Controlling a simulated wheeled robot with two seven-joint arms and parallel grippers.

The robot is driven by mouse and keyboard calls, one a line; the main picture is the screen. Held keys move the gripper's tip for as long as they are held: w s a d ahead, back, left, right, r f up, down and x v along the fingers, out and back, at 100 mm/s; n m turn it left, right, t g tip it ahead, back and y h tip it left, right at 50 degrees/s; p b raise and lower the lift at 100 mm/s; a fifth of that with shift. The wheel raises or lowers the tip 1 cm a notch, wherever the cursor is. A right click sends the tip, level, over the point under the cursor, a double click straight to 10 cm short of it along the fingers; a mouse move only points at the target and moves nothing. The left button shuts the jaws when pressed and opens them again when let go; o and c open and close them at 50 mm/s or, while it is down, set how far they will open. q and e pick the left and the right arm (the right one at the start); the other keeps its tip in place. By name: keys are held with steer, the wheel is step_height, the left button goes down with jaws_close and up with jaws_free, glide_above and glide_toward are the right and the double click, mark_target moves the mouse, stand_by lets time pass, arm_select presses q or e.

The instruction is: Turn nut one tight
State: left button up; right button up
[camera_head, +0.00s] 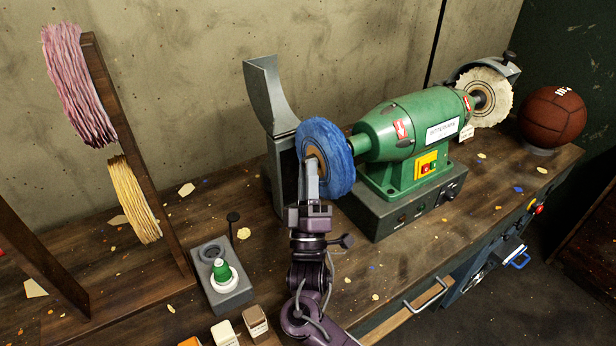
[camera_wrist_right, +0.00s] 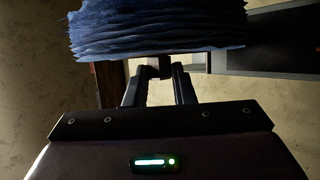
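A blue buffing wheel (camera_head: 337,150) sits on the left end of the green polishing machine's (camera_head: 405,135) shaft. My right gripper (camera_head: 311,165) reaches up to the hub on the wheel's left face. In the right wrist view the fingertips (camera_wrist_right: 158,72) close from both sides on a small grey-brown piece (camera_wrist_right: 154,67), which looks like the nut on the shaft end, just below the blue wheel (camera_wrist_right: 155,28). In the head view the gripper covers the nut, so its seating against the hub is hidden. My left gripper is not in view.
A grey hood (camera_head: 268,95) stands close left of the blue wheel. A cream wheel (camera_head: 485,97) is on the far shaft end, with a brown ball (camera_head: 552,117) beyond. Pink (camera_head: 75,85) and yellow (camera_head: 134,200) wheels hang on a rack. A grey block (camera_head: 222,285) stands front left.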

steer(key=o, duration=0.5)
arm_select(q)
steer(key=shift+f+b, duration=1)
arm_select(e)
steer(key=shift+v, duration=3.9)
